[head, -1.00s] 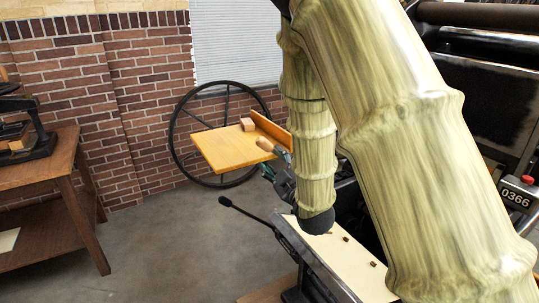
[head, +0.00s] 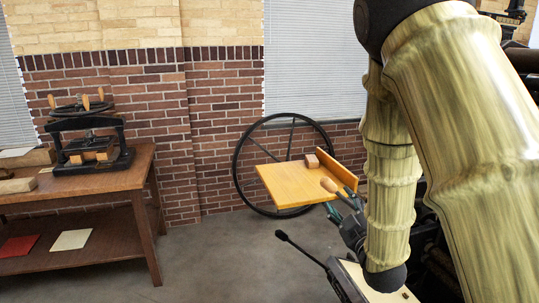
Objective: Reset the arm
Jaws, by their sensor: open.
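My arm comes down on the right side of the head view, its covered links hiding much of what is behind them. My gripper (head: 340,207) is small and partly hidden by the arm, with greenish fingers beside a dark body. It is open. A rounded wooden handle (head: 329,185) shows just above the fingertips; I cannot tell whether they touch it. Below, a dark lever with a knobbed end (head: 281,235) sticks out left from a black machine with a pale flat bed (head: 375,285).
At left, a brown table (head: 115,180) carries a small black hand press (head: 92,146). The floor between is clear.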

